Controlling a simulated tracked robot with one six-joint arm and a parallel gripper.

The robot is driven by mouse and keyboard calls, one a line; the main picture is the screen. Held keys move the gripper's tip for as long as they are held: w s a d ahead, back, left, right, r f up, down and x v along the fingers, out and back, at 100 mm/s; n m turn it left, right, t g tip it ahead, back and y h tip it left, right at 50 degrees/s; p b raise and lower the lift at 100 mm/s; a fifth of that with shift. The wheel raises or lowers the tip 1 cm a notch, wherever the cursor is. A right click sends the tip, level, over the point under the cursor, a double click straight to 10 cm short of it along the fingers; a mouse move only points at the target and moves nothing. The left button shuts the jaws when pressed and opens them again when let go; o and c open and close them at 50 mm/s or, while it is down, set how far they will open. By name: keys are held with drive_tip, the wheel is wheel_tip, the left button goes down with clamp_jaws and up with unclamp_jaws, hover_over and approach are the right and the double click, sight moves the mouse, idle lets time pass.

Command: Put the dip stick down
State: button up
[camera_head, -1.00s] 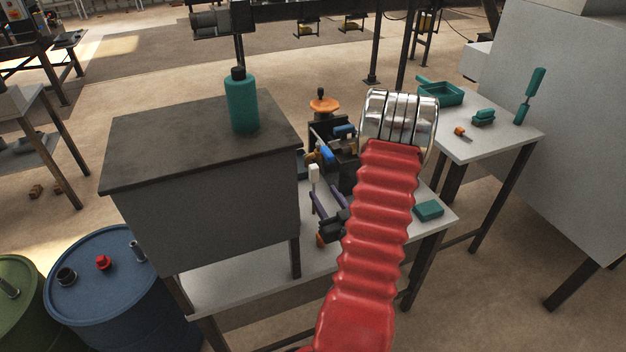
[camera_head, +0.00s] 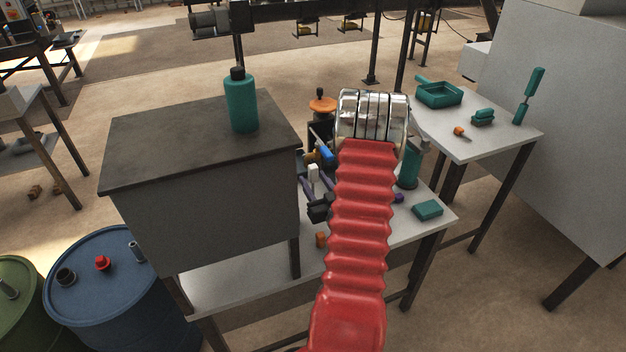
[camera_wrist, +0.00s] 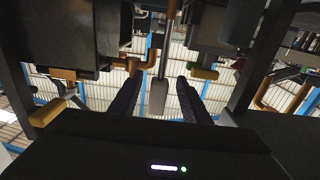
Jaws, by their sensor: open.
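A pale flat handle (camera_head: 313,172), which looks like the dip stick's, stands upright by the press on the near table. In the wrist view, the dip stick (camera_wrist: 158,97) shows as a flat grey handle on a thin rod. My gripper (camera_head: 315,181) is open, with its dark purple fingers around the handle. In the wrist view my gripper (camera_wrist: 160,80) has a finger on each side of the handle, with visible gaps. The rod's far end is hidden, so I cannot tell what holds it.
The grey cabinet (camera_head: 205,215) with a teal bottle (camera_head: 241,103) is close on the left. A teal block (camera_head: 427,210) and a small orange piece (camera_head: 321,240) lie on the near table. My red arm hides part of the press. The right table (camera_head: 480,148) holds a teal tray (camera_head: 438,94).

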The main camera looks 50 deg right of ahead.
sight(313, 166)
drive_tip(key=shift+w+d, duration=0.35)
drive_tip(key=shift+w, duration=0.2)
drive_tip(key=shift+c, duration=0.6)
clamp_jaws()
drive_tip(key=shift+r, duration=0.1)
drive_tip(key=shift+r, duration=4.9)
